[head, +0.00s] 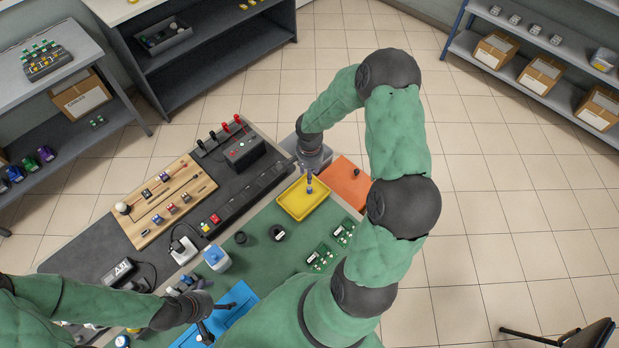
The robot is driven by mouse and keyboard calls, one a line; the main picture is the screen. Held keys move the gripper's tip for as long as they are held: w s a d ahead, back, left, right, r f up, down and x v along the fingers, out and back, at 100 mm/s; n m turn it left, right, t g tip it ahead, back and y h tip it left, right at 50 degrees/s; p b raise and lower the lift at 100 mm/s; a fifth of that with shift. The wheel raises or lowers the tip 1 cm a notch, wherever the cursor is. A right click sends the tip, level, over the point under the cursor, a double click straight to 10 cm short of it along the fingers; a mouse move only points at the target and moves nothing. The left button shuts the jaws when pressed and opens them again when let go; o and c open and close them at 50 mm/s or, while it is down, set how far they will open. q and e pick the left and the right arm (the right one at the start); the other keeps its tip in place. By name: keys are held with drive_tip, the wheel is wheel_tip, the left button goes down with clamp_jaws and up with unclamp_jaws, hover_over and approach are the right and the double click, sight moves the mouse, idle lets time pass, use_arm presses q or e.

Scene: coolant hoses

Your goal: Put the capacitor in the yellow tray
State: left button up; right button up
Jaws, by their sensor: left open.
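The yellow tray (291,204) lies on the green mat near the back right of the bench. A small slender blue-purple piece (309,184), possibly the capacitor, shows over the tray, just under the end of my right arm. I cannot tell whether it is held or touches the tray floor. The fingers of my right gripper (309,172) are too small and covered to read. My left gripper (216,318) is open, with its dark fingers apart, over the blue tray (236,324) at the bench front.
An orange surface (345,182) and a grey bin (292,146) adjoin the yellow tray. A wooden board (165,200) lies left. Shelves stand behind.

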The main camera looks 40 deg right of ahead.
drive_tip(key=s+a+f+n+y, duration=0.1)
drive_tip(key=a+n, duration=0.1)
drive_tip(key=a, duration=0.3)
drive_tip(key=a+f+n+y, duration=0.1)
drive_tip(key=a+f+n, duration=0.1)
drive_tip(key=a, duration=0.4)
drive_tip(key=s+a+f+n+y, duration=0.1)
drive_tip(key=a+f, duration=0.1)
drive_tip(key=a, duration=0.3)
drive_tip(key=shift+s+a+f+n, duration=0.2)
drive_tip(key=shift+s+a+n, duration=0.1)
drive_tip(key=shift+a+n, duration=0.1)
drive_tip(key=s+a, duration=0.1)
drive_tip(key=a, duration=0.1)
drive_tip(key=s+a+f+n, duration=0.1)
drive_tip(key=a, duration=0.1)
drive_tip(key=s+a+f+n+y, duration=0.1)
drive_tip(key=a, duration=0.1)
drive_tip(key=shift+s, duration=0.1)
drive_tip(key=s+a+n, duration=0.1)
drive_tip(key=s, duration=0.1)
drive_tip(key=s+a+f+n, duration=0.1)
drive_tip(key=a, duration=0.1)
drive_tip(key=s+a+f+n, duration=0.1)
drive_tip(key=s, duration=0.1)
drive_tip(key=shift+s+a+n, duration=0.3)
drive_tip(key=shift+s+a, duration=0.1)
drive_tip(key=shift+s, duration=0.15)
